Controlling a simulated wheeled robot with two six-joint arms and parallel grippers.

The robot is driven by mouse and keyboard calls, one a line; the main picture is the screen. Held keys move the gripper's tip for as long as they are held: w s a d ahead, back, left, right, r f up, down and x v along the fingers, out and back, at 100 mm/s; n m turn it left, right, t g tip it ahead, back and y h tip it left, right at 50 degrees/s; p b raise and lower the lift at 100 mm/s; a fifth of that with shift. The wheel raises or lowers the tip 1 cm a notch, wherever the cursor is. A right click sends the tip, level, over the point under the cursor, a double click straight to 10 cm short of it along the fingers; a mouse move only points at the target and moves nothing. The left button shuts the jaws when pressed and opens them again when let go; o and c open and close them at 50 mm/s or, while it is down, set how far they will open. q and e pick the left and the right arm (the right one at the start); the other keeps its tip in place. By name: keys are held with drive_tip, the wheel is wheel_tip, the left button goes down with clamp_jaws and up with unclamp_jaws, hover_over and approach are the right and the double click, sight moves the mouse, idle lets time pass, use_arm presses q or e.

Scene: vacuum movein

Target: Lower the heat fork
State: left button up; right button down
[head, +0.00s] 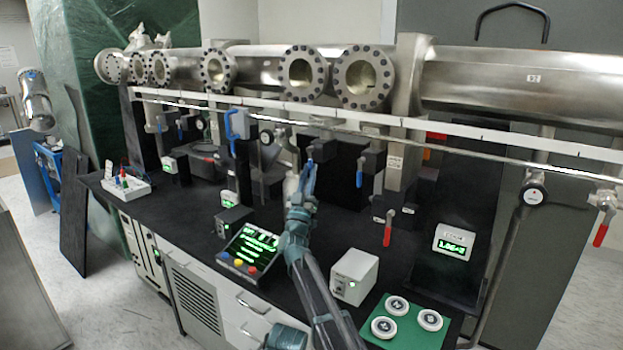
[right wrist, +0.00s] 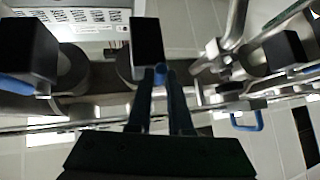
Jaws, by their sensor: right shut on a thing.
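My right gripper (head: 307,170) reaches up from the bench front to the row of valves under the steel pipe. In the right wrist view its two dark fingers (right wrist: 161,80) are shut on a small blue handle (right wrist: 160,71) below a black block (right wrist: 147,45). In the head view that block (head: 322,149) hangs under the rail, and the fingers hide most of the handle. No label shows which part is the heat fork. A blue loop handle (head: 236,124) stands to the left, apart from the gripper.
Another blue lever (head: 360,179) and a red lever (head: 388,234) hang to the right. The control box (head: 248,252), a white box (head: 354,276) and a green mat (head: 400,338) with round discs are on the bench near my arm. A long rail (head: 455,133) crosses above.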

use_arm(q)
drive_tip(key=shift+w+a+f+b, duration=0.2)
drive_tip(key=shift+a+f+b, duration=0.1)
drive_tip(key=shift+f, duration=0.2)
use_arm(e)
drive_tip(key=shift+w+a+m+g+h, duration=0.15)
drive_tip(key=shift+a+m+g+h, duration=0.1)
drive_tip(key=shift+m+h, duration=0.75)
drive_tip(key=shift+w+a+m+g+h, duration=0.2)
drive_tip(key=shift+m+g+h, duration=0.1)
drive_tip(key=shift+m+h, duration=0.65)
drive_tip(key=shift+w+a+m+g+h, duration=0.1)
drive_tip(key=shift+a+m+g+h, duration=0.15)
drive_tip(key=shift+m+h, duration=0.7)
drive_tip(key=shift+m, duration=0.4)
